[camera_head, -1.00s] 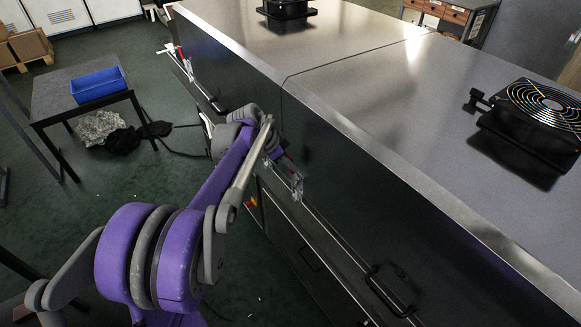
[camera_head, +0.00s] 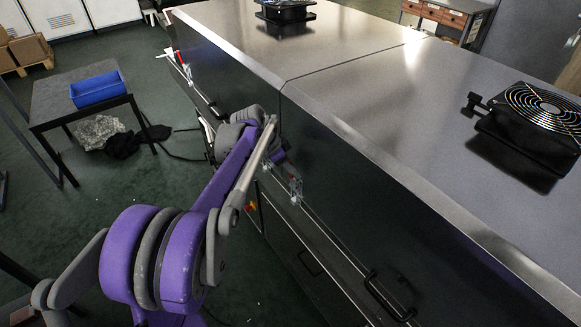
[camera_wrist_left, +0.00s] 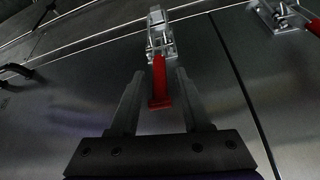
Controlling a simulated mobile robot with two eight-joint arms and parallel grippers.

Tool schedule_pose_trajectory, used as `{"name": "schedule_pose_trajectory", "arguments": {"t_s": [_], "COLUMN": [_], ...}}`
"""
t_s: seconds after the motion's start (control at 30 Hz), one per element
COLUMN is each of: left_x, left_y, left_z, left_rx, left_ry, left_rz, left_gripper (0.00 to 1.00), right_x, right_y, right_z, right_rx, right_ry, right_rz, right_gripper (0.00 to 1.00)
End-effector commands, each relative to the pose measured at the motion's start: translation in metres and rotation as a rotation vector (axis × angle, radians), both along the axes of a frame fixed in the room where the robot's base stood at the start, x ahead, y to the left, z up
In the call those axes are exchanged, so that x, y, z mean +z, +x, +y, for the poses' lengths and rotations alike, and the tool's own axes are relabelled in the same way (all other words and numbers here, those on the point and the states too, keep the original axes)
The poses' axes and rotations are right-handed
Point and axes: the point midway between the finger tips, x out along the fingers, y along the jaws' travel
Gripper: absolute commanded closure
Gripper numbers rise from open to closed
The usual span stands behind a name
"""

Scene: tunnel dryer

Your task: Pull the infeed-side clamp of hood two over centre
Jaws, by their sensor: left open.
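A metal toggle clamp (camera_wrist_left: 160,36) with a red handle (camera_wrist_left: 159,82) is mounted on the dark hood side in the left wrist view. My left gripper (camera_wrist_left: 160,74) is open, with one finger on each side of the red handle and visible gaps to both. A second red-handled clamp (camera_wrist_left: 278,14) sits at the upper right, across a panel seam. In the head view, a metal clamp (camera_head: 296,188) shows on the side panel just beyond my left wrist, which hides my fingers. My right gripper is not in view.
The long dryer hood (camera_head: 400,120) fills the right side, with a fan (camera_head: 540,112) on top and a black handle (camera_head: 385,298) low on its side. Another red-handled clamp (camera_head: 182,60) is farther along. A table with a blue bin (camera_head: 98,88) stands left on open floor.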

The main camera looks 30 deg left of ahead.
Motion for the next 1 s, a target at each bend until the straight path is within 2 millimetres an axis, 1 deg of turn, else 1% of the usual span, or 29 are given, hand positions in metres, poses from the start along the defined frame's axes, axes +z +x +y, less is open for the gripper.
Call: {"name": "schedule_pose_trajectory", "arguments": {"t_s": [0.13, 0.23, 0.37, 0.5, 0.6, 0.7, 0.83, 1.0], "left_x": [0.003, 0.012, 0.034, 0.060, 0.075, 0.086, 0.094, 0.095], "left_y": [-0.001, -0.006, -0.016, -0.028, -0.035, -0.040, -0.044, -0.044], "left_z": [0.001, 0.004, 0.010, 0.017, 0.021, 0.024, 0.026, 0.027], "left_rx": [0.001, 0.001, 0.003, 0.004, 0.001, 0.002, 0.000, -0.001], "left_ry": [0.000, 0.000, -0.001, 0.000, 0.000, 0.000, 0.001, 0.000], "left_rz": [0.000, 0.000, 0.000, -0.001, 0.000, 0.000, 0.000, 0.000], "left_gripper": [0.52, 0.52, 0.52, 0.52, 0.52, 0.52, 0.52, 0.52], "right_x": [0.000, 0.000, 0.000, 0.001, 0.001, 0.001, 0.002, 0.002], "right_y": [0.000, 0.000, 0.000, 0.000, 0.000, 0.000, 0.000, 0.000], "right_z": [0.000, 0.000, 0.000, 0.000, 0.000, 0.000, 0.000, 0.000], "right_rx": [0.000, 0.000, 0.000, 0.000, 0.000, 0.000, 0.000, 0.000], "right_ry": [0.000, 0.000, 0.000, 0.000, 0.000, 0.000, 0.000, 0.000], "right_rz": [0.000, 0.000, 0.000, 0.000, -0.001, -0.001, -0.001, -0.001], "right_gripper": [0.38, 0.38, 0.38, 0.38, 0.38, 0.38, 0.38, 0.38]}}
